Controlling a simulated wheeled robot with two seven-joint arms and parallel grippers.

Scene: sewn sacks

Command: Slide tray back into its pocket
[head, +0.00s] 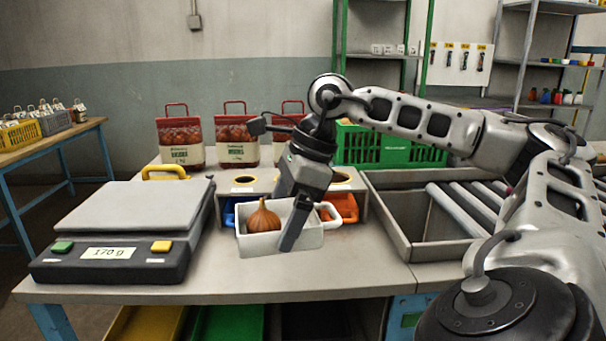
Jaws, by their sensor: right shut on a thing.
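The white tray (262,243) stands on the bench in front of the middle of the grey pocket rack (225,187). A brown onion (263,219) lies in it, and a white handle (330,214) shows at its right. My right gripper (288,246) reaches down from above and is shut on the tray's front wall, right of the onion. The middle pocket is mostly hidden behind the tray and gripper. My left gripper is not in view.
A blue tray (229,214) and an orange tray (345,204) sit in the side pockets. A scale (130,227) reading 170 g stands at left. A grey bin (437,255) with rollers is at right. Red bags (180,135) and a green crate (358,146) stand behind the rack.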

